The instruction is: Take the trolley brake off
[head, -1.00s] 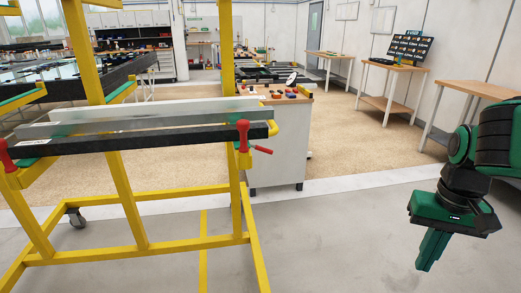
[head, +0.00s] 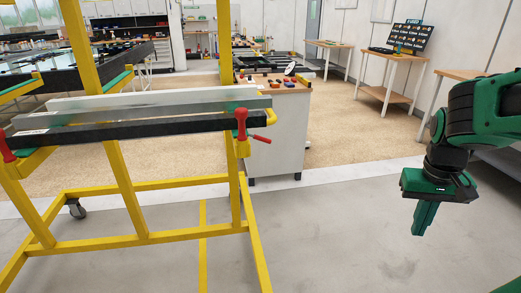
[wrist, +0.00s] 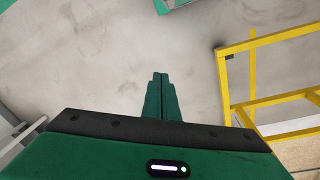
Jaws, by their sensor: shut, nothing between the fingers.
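The yellow trolley (head: 140,240) stands at the left in the head view and carries long grey profiles on a dark padded bar (head: 140,131). A red-handled lever (head: 241,122) sits at the bar's right end, and another red handle (head: 5,148) is at its left end. A caster (head: 76,208) shows under the frame; I cannot make out a brake on it. My gripper (head: 422,220) is shut and empty, pointing down over bare floor well to the right of the trolley. In the wrist view my gripper (wrist: 160,80) is left of the yellow frame (wrist: 268,97), apart from it.
A grey cabinet (head: 278,140) with small tools on top stands behind the trolley's right end. Wooden tables (head: 388,58) line the right wall. Grey floor (head: 330,230) is clear between trolley and arm.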

